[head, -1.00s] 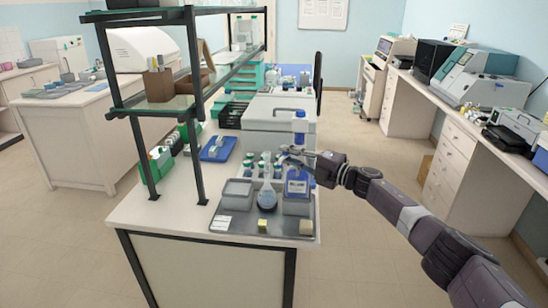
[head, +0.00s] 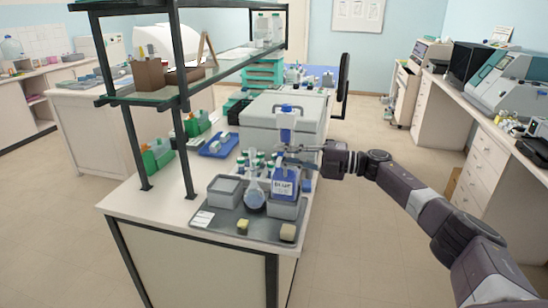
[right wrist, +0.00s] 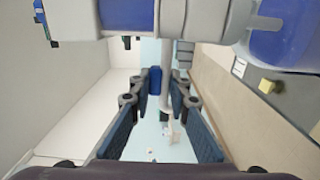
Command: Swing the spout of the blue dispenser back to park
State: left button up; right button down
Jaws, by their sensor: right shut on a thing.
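The blue dispenser (head: 285,184) is a bottle with a label reading BLUE, standing upright at the back right of the grey tray. Its clear upper column with blue parts (head: 287,124) rises above it. In the right wrist view its white and blue head (right wrist: 200,18) crosses the top, and a thin grey spout (right wrist: 176,60) runs down between the fingertips. My right gripper (head: 298,156) reaches in from the right at the height of the dispenser's neck. It is shut on the spout, also seen in the right wrist view (right wrist: 168,82). The spout is mostly hidden in the head view. My left gripper is out of view.
The grey tray (head: 215,226) also holds a round flask (head: 254,196), a grey box (head: 224,188) and two small blocks. Several small bottles (head: 262,160) stand behind the flask. A large grey box (head: 262,118) is farther back. A shelf frame (head: 183,150) stands at left.

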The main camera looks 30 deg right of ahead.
jog(key=shift+f, duration=0.15)
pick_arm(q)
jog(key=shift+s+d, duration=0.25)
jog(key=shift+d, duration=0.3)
pick_arm(e)
jog(key=c, duration=1.8)
grip_release()
jog(key=shift+o, duration=0.2)
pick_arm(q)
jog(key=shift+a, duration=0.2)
pick_arm(e)
jog(key=v, duration=1.2)
